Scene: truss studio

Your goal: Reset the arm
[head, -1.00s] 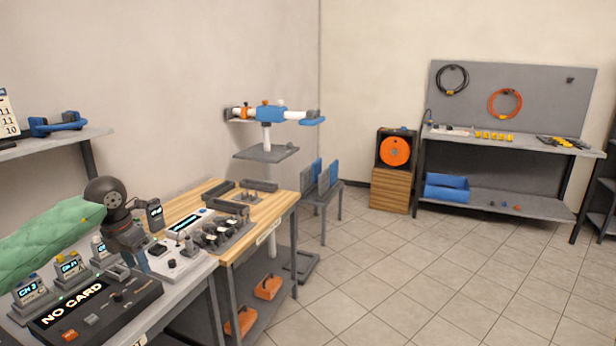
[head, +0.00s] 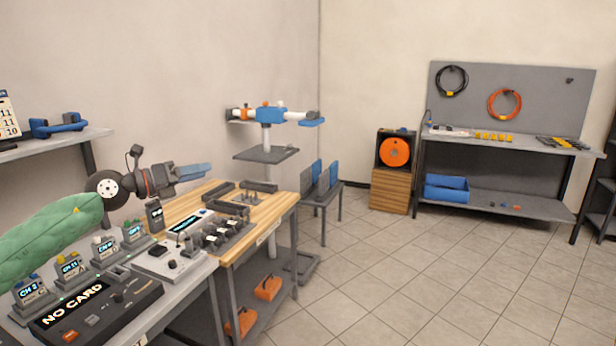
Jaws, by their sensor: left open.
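My left gripper (head: 194,171) is above the back of the near tables, pointing right, with its blue fingers level. It is open, and I see nothing between its fingers. My left arm, in a green padded sleeve, comes in from the left. Below the gripper stand a small dark handheld device (head: 155,216) and a grey-white device with a screen (head: 187,224). The gripper is apart from them. My right gripper is not in view.
A black console reading "NO CARD" (head: 98,316) and several small CH units (head: 72,268) fill the near table. A wooden-topped table (head: 212,186) adjoins it, holding a grey rack (head: 228,236). A stand (head: 268,154) rises behind. The tiled floor (head: 430,270) at right is clear.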

